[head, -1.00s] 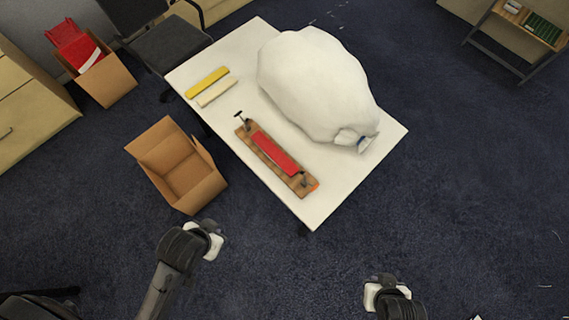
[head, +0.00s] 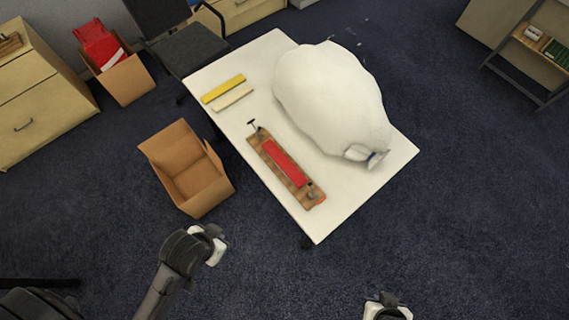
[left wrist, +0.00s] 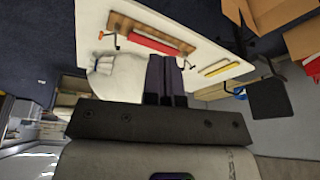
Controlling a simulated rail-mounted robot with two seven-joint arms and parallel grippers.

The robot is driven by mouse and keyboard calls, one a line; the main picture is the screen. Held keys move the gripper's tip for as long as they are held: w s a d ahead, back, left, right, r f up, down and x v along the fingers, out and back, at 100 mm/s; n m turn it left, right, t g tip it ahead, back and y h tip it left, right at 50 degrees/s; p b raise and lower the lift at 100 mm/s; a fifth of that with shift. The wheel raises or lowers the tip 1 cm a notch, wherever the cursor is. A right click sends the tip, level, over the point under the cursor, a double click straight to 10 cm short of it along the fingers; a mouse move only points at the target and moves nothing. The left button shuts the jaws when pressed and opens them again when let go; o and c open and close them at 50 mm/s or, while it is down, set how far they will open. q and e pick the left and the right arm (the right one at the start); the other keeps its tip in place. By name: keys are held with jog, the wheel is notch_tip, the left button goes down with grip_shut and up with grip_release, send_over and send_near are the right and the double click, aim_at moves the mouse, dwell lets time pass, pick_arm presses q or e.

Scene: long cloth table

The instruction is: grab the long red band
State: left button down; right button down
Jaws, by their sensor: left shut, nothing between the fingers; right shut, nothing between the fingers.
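The long red band (head: 284,163) lies lengthwise on a narrow wooden board (head: 306,197) on the white table (head: 320,215). The board has a dark fitting at each end. In the left wrist view the band (left wrist: 155,43) shows on the board, beyond the dark fingers of my left gripper (left wrist: 165,62). In the head view my left gripper (head: 213,242) is over the floor at lower left, well apart from the band. It is shut and empty. My right gripper (head: 386,303) is at the bottom edge, shut and empty, also away from the table.
A large white sack (head: 330,95) fills the table's far right side. A yellow bar (head: 223,88) and a cream bar (head: 233,99) lie at its left. An open cardboard box (head: 205,190) stands on the floor beside the table. A chair (head: 190,50) stands behind.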

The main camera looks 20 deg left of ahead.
pick_arm(q)
jog(key=shift+d, duration=0.1)
jog(key=c, duration=1.6)
grip_release()
jog(key=shift+c, duration=0.2)
jog(key=o, duration=1.1)
jog(key=shift+a, duration=0.2)
jog(key=o, duration=0.3)
jog(key=shift+o, duration=0.2)
jog(key=shift+d, duration=0.1)
